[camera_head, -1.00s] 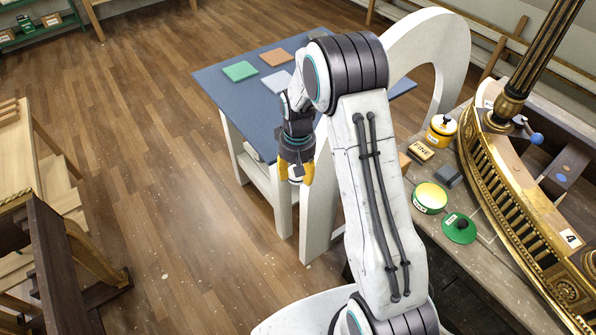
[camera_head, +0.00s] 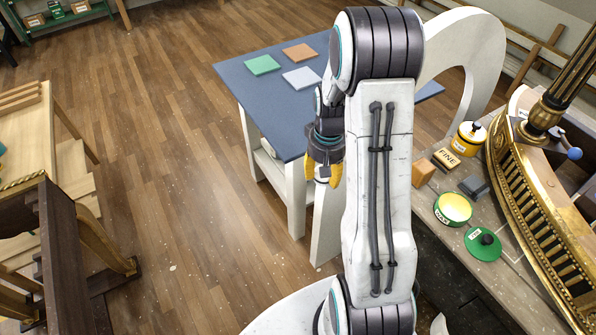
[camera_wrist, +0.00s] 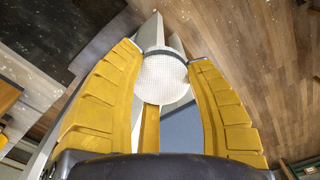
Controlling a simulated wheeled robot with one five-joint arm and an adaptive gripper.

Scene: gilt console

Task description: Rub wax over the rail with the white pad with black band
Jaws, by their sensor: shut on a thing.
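My gripper (camera_head: 323,180) hangs in front of the blue-topped table, high over its near right side. Its yellow fingers are shut on a round white pad (camera_wrist: 165,77) with a fine textured face. An open green tin (camera_head: 453,209) with yellow wax stands on the bench at right, apart from my gripper. Its green lid (camera_head: 483,244) with a dark knob lies beside it. The gilded, curved console rail (camera_head: 527,205) with its row of slats runs along the right side, far from my gripper.
The blue-topped table (camera_head: 255,88) holds several coloured squares. A white arch (camera_head: 490,60) stands behind my arm. On the bench are a yellow jar (camera_head: 468,139), a FINE block (camera_head: 446,159), an orange block (camera_head: 424,172) and a grey block (camera_head: 474,187). Open floor lies left.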

